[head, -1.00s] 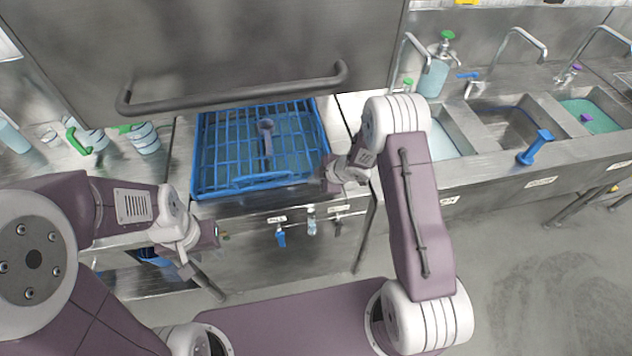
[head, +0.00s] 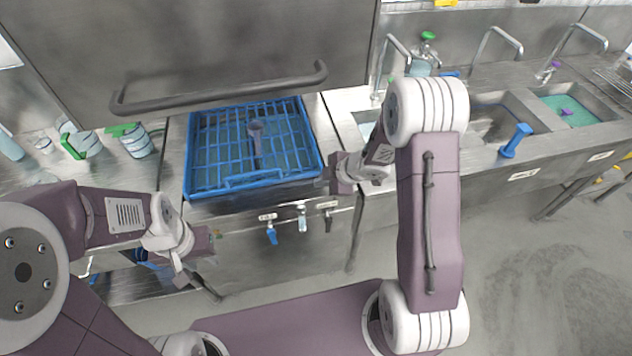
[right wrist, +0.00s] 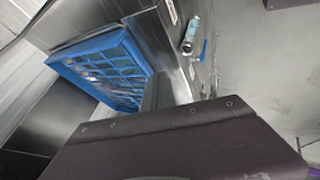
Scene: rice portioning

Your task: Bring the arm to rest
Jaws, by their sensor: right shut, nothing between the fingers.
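My right arm reaches up from the lower right in the head view. Its gripper (head: 337,180) is shut and empty, just right of the front right corner of the blue rack (head: 190,170). In the right wrist view, a dark finger (right wrist: 158,92) points toward the rack (right wrist: 137,50), and my wrist covers the lower part. My left gripper (head: 197,258) hangs low on the left, in front of the counter. No held object shows in it, and its jaw gap is unclear.
A dark-handled utensil (head: 256,140) lies in the rack under a raised steel hood with a bar handle (head: 225,92). Green-handled jugs (head: 138,143) stand at left. Sinks and a blue-handled tool (head: 515,140) are at right. Taps (head: 302,220) project from the counter front.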

